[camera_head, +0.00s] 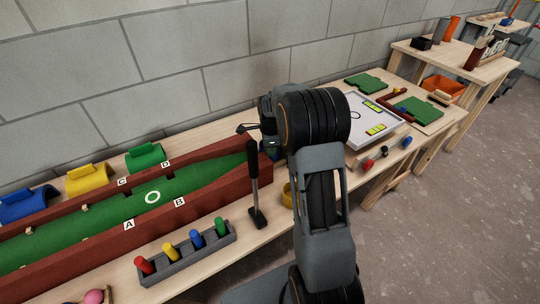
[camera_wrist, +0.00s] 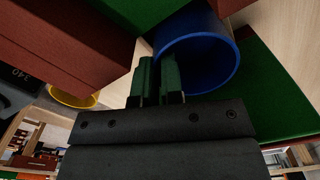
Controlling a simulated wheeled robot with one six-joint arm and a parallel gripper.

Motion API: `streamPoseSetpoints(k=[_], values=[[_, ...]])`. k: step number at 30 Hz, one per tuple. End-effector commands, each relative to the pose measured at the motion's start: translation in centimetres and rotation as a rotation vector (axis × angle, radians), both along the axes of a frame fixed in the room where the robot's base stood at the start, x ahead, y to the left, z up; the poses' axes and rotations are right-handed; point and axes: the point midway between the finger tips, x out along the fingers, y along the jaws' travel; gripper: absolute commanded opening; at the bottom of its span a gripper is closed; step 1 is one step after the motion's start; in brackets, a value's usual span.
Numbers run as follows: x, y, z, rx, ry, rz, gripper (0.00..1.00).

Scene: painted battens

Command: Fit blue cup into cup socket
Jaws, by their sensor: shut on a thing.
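The blue cup (camera_wrist: 222,52) is close up in the wrist view, its round opening toward the camera. My gripper (camera_wrist: 160,68) is shut on the cup's wall at its left side, one finger outside and one that looks to be inside the rim. In the head view my wrist mostly hides the gripper (camera_head: 268,150) and the cup, at the right end of the red-walled green lane (camera_head: 190,185). I cannot pick out the cup socket for certain; a white ring (camera_head: 152,197) marks the lane's middle.
A yellow cup (camera_wrist: 75,97) stands at the left in the wrist view. A black lever (camera_head: 256,190) rises in front of the lane's end. A grey rack (camera_head: 187,256) holds several coloured pegs. A whiteboard (camera_head: 372,120) lies right of my arm. The wall closes the back.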

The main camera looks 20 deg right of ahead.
Motion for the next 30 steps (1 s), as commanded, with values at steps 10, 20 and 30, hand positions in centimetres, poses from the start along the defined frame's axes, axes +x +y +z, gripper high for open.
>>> streamPoseSetpoints(k=[10,20,30], values=[[-0.1,0.0,-2.6,0.000,0.001,0.000,0.00],[-0.1,0.0,-3.3,0.001,0.002,0.001,0.00],[-0.3,0.0,-4.4,0.001,0.010,0.001,0.10]])
